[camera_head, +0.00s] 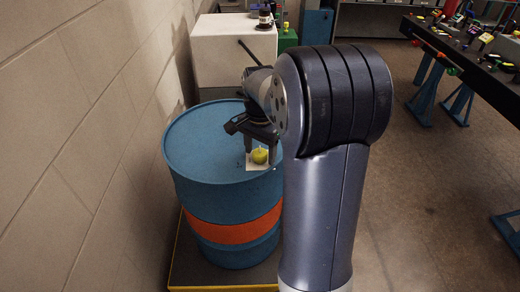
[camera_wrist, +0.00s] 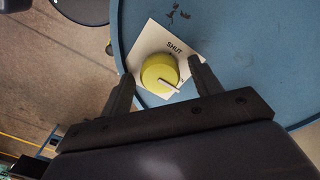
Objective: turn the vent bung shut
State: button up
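The vent bung (camera_head: 260,156) is a round yellow knob on the top of a blue drum (camera_head: 205,140). In the wrist view the yellow bung (camera_wrist: 158,72) sits on a square white plate (camera_wrist: 150,40) marked SHUT near its top corner. A pale pointer on the bung points to the lower right, not at the word SHUT. My gripper (camera_wrist: 163,82) is open, one dark finger to the left of the bung and one to the right, with gaps on both sides. In the head view my gripper (camera_head: 261,146) is over the bung; its exact height is unclear.
The drum stands on a yellow-edged dark platform (camera_head: 190,265) close to a block wall (camera_head: 80,130) at left. A white cabinet (camera_head: 225,55) stands behind it. A dark workbench (camera_head: 470,65) with several items is at right. The floor between is clear.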

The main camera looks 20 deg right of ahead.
jog(key=c, duration=0.9)
jog(key=shift+n, duration=0.4)
jog(key=n, duration=0.4)
jog(key=shift+r+p, duration=0.1)
jog(key=shift+p, duration=0.25)
jog(key=n, duration=0.4)
jog(key=shift+n, duration=0.3)
jog(key=n, duration=0.4)
jog(key=shift+p, duration=0.4)
jog(key=shift+n, duration=2.2)
